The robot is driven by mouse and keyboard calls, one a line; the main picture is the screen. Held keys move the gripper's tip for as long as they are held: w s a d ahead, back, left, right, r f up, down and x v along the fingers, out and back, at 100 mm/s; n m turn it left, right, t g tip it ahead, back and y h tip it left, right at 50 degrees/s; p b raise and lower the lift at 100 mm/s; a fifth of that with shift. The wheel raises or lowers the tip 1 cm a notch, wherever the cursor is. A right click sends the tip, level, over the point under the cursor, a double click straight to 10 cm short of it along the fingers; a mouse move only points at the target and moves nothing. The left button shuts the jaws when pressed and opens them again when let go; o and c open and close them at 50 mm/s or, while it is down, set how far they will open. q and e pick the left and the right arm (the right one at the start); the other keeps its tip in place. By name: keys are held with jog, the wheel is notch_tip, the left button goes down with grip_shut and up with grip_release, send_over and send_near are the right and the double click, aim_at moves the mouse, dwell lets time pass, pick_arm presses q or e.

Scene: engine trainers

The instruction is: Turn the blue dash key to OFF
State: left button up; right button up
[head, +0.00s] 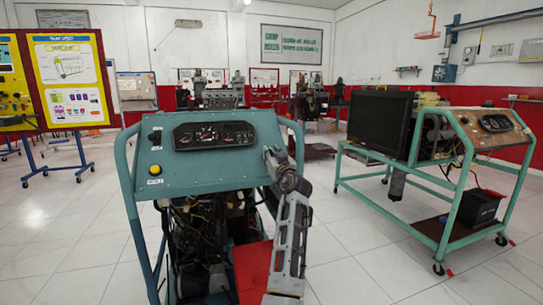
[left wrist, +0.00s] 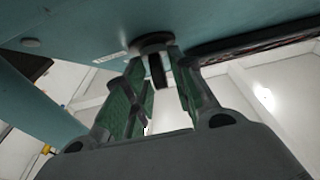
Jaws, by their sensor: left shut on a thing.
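The teal engine trainer's dash panel (head: 180,165) faces me in the head view, with a gauge cluster at its top. My left gripper (head: 270,156) is against the right part of this panel, below the right end of the gauges, and hides the key there. In the left wrist view, the two green-padded fingers of the left gripper (left wrist: 160,78) are closed on the dash key (left wrist: 156,70), a narrow dark piece standing out from a round dark collar on the panel. Its blue colour and its pointing mark cannot be made out. My right gripper is not in view.
The gauge cluster (head: 214,135) is just left of the gripper. A yellow knob (head: 155,170) is at the panel's left. Teal tube rails (head: 131,200) flank the panel. A second trainer stand (head: 440,185) with a dark monitor (head: 379,123) stands right, across clear tiled floor.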

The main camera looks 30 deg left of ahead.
aim_at(271, 152)
pick_arm(q)
jog(key=o, duration=0.7)
jog(key=shift+r, duration=5.05)
jog(key=shift+f, duration=0.1)
